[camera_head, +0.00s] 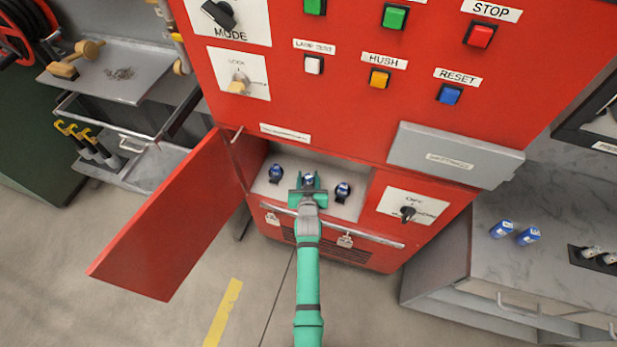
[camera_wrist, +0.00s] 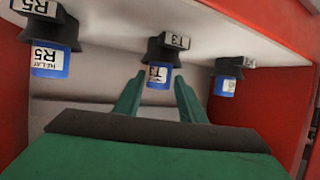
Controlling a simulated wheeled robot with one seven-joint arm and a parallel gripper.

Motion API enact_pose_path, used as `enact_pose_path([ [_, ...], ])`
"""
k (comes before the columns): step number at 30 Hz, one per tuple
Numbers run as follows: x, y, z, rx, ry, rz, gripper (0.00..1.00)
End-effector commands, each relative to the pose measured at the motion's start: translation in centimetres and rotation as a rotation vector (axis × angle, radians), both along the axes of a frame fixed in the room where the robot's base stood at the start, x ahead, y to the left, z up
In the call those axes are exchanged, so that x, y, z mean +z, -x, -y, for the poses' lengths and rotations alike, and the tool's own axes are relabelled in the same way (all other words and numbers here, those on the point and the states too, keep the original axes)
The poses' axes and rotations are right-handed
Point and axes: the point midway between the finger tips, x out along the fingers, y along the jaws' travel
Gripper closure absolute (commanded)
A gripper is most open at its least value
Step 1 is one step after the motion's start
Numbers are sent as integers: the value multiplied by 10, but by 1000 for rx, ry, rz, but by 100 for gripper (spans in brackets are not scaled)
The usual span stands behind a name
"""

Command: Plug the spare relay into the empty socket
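Inside the open compartment of the red panel, three dark sockets hold blue relays. The middle relay (camera_head: 309,180) sits in the socket labelled T3 and shows in the wrist view (camera_wrist: 158,77). No empty socket shows. My gripper (camera_wrist: 158,88) is open, its green fingers on either side of the middle relay with gaps visible; whether the relay lies between the tips or just beyond is unclear.
The red compartment door (camera_head: 170,220) hangs open at left. A grey cover (camera_head: 455,155) and an OFF rotary switch (camera_head: 407,213) are at right. Two small blue-and-white pieces (camera_head: 502,229) stand on the marble counter (camera_head: 560,265). A tool cart (camera_head: 110,85) stands at left.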

Motion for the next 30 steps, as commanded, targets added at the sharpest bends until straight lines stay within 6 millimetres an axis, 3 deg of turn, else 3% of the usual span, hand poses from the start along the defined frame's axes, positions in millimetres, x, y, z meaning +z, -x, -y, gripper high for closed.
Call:
enact_pose_path([
  [14, 3, 8, 1, -1, 0, 0, 52],
  [30, 36, 88, 1, -1, 0, 0, 52],
])
